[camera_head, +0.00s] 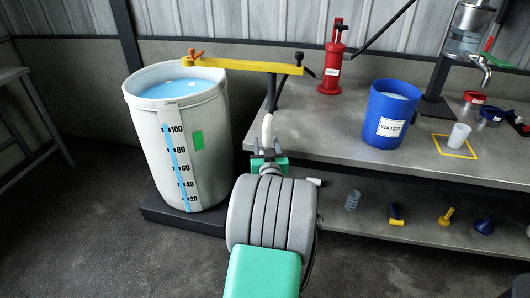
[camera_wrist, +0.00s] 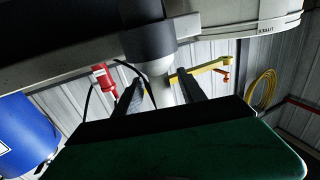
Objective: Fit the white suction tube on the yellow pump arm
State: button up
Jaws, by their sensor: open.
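The yellow pump arm (camera_head: 245,65) reaches from above the large white barrel to beside the bench, with an orange handle at its left end. It also shows in the wrist view (camera_wrist: 212,67). The white suction tube (camera_head: 267,129) stands roughly upright beside the bench edge, below the arm's right part. My gripper (camera_head: 268,158) is at the tube's lower end in the head view. In the wrist view my gripper (camera_wrist: 162,80) is open, its two dark fingers on either side of the white tube (camera_wrist: 161,85). I cannot tell whether they touch it. The tube's lower end is hidden.
The barrel (camera_head: 147,130) holds blue liquid. On the bench (camera_head: 345,135) stand a red pump (camera_head: 332,70), a blue water bucket (camera_head: 391,115) and a clear cup (camera_head: 459,135). Small parts lie on the lower shelf (camera_head: 420,230). The floor at left is clear.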

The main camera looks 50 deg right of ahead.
jog(key=shift+x, duration=1.25)
jog(key=shift+w, duration=0.1)
jog(key=shift+c, duration=0.6)
grip_shut()
dwell(0.7)
